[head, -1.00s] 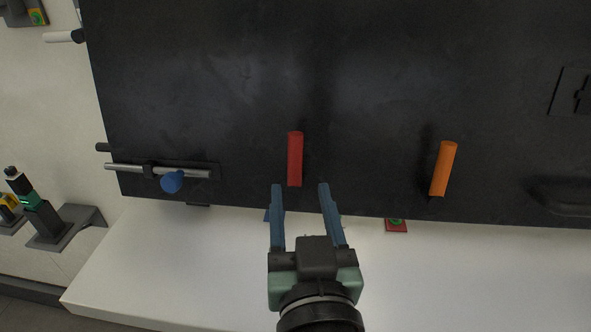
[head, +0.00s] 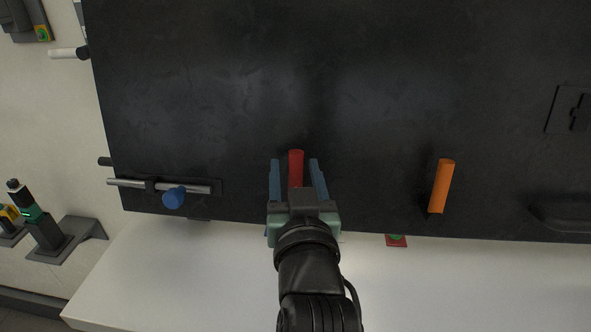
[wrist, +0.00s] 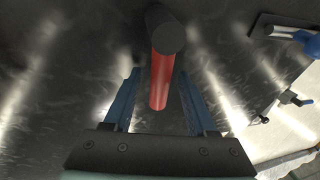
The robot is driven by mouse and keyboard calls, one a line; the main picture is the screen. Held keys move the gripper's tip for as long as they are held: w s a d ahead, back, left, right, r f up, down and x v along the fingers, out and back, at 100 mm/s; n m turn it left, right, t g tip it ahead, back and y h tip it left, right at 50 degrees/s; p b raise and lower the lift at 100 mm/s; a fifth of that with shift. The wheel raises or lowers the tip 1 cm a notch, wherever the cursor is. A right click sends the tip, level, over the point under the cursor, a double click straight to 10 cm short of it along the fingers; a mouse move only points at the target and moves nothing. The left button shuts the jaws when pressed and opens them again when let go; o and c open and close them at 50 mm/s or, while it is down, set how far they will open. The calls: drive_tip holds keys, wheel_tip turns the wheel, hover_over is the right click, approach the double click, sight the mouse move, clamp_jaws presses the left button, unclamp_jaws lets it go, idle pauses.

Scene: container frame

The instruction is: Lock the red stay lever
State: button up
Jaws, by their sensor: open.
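The red stay lever (head: 296,163) is an upright red cylinder on the dark panel (head: 350,100). Its lower part is hidden behind my gripper in the head view. My gripper (head: 294,166) is open, with one blue finger on each side of the lever. In the wrist view the red lever (wrist: 162,78) runs between the two fingers of my gripper (wrist: 160,90), with a dark round end toward the camera. Gaps show on both sides, so the fingers look apart from it.
An orange lever (head: 441,186) stands on the panel to the right. A metal bolt with a blue knob (head: 174,198) is at the lower left. A white surface (head: 180,262) lies below the panel. A black and green device (head: 38,215) is at the far left.

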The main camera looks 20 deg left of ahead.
clamp_jaws()
idle(1.3)
